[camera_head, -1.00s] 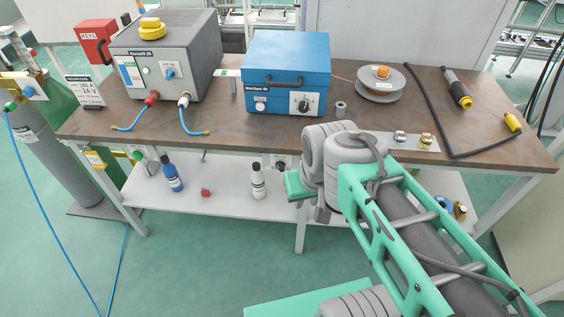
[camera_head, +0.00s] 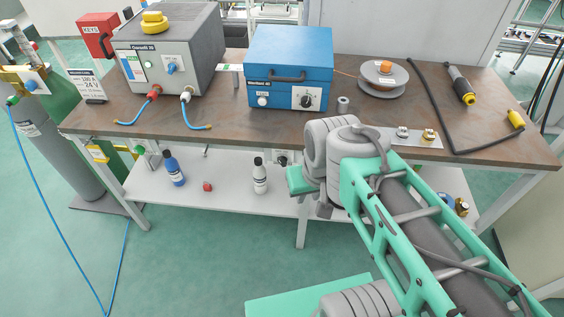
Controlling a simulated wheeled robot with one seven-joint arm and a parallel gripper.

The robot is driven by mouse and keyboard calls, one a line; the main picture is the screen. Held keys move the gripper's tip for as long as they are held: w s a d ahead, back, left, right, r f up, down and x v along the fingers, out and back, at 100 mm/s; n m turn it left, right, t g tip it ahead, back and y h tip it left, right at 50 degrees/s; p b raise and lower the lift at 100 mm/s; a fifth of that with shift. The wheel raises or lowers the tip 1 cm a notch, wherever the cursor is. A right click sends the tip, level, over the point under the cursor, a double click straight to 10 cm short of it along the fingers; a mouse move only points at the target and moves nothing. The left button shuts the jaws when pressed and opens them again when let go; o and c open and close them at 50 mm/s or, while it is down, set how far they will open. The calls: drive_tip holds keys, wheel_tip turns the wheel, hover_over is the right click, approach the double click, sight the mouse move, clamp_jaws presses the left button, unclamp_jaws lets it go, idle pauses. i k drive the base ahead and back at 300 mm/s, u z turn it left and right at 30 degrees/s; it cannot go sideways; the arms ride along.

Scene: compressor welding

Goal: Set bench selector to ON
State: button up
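The bench (camera_head: 230,135) has a brown top and a white lower shelf. A small dark fitting (camera_head: 281,158) with a light plate sits under its front edge, just left of my arm, and may be the selector. It is too small to read its setting. A black knob (camera_head: 307,98) is on the blue box (camera_head: 290,65), and a blue knob (camera_head: 171,68) is on the grey welder (camera_head: 165,50). My arm reaches in from the lower right, its grey wrist in front of the bench edge. My gripper's fingers are hidden or out of view.
Hoses (camera_head: 193,118) and a cable reel (camera_head: 382,80) lie on the bench. A black cable with a torch (camera_head: 460,87) is at the right. Bottles (camera_head: 173,168) stand on the shelf. Gas cylinders (camera_head: 60,150) stand at the left.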

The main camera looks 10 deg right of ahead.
sight(282, 160)
drive_tip(key=u, duration=0.55)
drive_tip(key=k, duration=0.65)
drive_tip(key=u, duration=1.3)
drive_tip(key=i, duration=1.1)
drive_tip(key=z, duration=0.35)
